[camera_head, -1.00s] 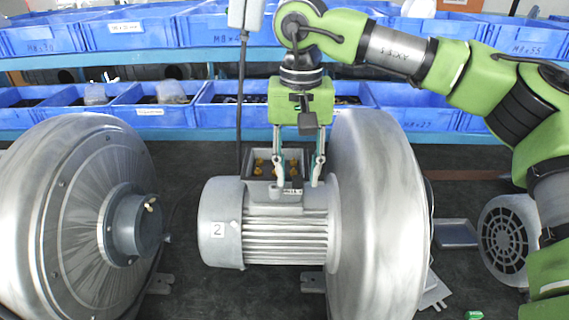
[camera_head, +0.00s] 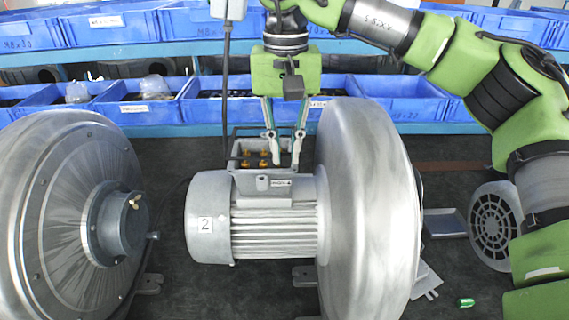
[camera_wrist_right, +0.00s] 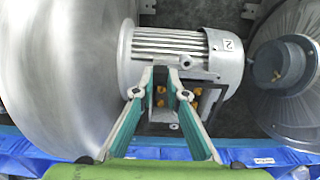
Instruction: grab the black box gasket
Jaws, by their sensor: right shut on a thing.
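The black box gasket (camera_head: 248,128) is a thin dark rectangular frame at the open terminal box (camera_head: 262,183) on top of the grey motor marked 2. Brass-coloured terminals show inside the box. My right gripper (camera_head: 285,150) points down over the box with its fingers partly closed, gripping the gasket; the exact contact is too small to make out. My left gripper is not in view.
The motor (camera_head: 270,235) joins a large round blower housing (camera_head: 365,210). A second blower (camera_head: 60,220) stands at the left. A grey cable hangs behind the box. Blue bins (camera_head: 150,112) line the back.

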